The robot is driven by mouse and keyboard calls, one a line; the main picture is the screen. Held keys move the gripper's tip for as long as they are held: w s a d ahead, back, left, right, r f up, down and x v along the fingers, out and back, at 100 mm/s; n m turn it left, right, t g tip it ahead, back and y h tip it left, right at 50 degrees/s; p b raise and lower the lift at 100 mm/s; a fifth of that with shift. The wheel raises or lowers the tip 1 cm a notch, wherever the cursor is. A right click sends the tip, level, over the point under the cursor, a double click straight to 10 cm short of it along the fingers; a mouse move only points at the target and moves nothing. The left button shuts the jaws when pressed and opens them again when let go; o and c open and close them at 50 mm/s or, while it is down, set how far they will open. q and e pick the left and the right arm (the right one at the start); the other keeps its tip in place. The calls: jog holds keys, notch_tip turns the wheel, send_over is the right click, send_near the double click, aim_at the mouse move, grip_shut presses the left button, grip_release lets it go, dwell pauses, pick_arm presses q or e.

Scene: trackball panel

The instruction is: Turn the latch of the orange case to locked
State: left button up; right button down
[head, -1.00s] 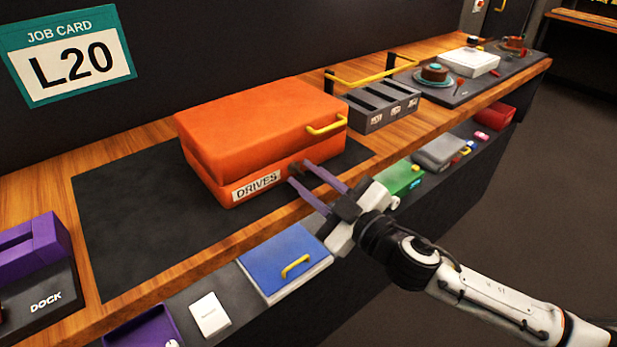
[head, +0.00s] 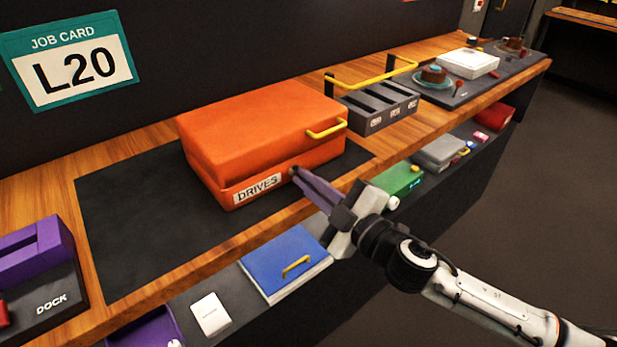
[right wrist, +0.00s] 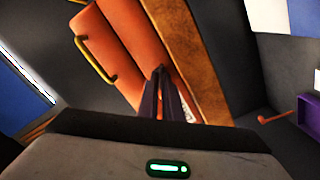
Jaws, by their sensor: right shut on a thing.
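In the right wrist view the fingers (right wrist: 161,78) meet at the front of the orange case (right wrist: 130,45). The latch's angle cannot be made out. My left gripper is not in view.
A grey slotted rack (head: 378,108) with a yellow bar stands right of the case. A purple dock (head: 38,268) is at the left. A blue box (head: 285,262) and a green box (head: 398,180) lie on the lower shelf. The dark mat (head: 130,225) is bare left of the case.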

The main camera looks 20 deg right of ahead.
jog(key=shift+r+n+p, duration=0.1)
jog(key=shift+n+p, duration=0.2)
jog(key=shift+n, duration=1.5)
jog(key=shift+n+p, duration=0.75)
jog(key=shift+n, duration=1.15)
jog(key=c, duration=1.9)
grip_release()
jog(key=shift+c, duration=0.2)
